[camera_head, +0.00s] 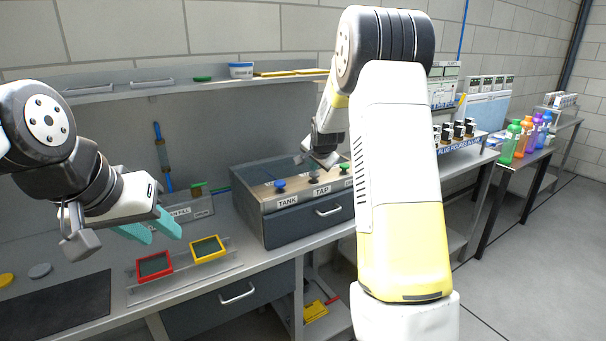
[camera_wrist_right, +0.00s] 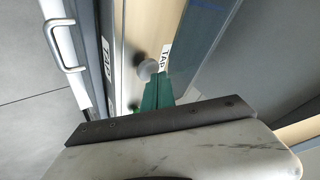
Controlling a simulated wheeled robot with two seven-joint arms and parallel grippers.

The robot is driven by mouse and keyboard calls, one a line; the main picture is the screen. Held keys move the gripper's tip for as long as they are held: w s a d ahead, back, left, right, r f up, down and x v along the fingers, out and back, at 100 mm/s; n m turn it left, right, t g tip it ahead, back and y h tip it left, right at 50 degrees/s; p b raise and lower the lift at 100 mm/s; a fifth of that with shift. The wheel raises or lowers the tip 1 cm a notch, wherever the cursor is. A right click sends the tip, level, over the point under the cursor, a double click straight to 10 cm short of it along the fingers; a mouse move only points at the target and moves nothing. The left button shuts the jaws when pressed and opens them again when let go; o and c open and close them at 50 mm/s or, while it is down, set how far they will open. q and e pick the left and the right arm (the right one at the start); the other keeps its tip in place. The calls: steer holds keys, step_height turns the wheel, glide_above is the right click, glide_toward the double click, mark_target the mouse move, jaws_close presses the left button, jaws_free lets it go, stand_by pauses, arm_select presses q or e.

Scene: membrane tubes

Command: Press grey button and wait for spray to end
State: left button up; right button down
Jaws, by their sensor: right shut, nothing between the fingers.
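The grey button (camera_head: 314,177) sits above the TAP label on the wooden-topped box (camera_head: 262,205). A blue button (camera_head: 280,186) stands to its left above TANK, and a green button (camera_head: 345,168) to its right. In the right wrist view the grey button (camera_wrist_right: 147,70) is a round knob beside the TAP label. My right gripper (camera_wrist_right: 158,90) is shut and empty, its green fingertips right at the knob; I cannot tell if they touch it. My left gripper (camera_head: 150,228) is empty, its teal fingers apart, above the counter at left.
A red-framed screen (camera_head: 154,264) and a yellow-framed screen (camera_head: 208,248) rest in a rack on the counter. A drawer handle (camera_head: 329,211) sticks out from the box front. A shelf (camera_head: 130,92) runs along the wall. Coloured bottles (camera_head: 512,142) stand far right.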

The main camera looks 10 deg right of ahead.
mark_target(315, 174)
steer(key=shift+r, duration=0.55)
steer(key=shift+r, duration=2.5)
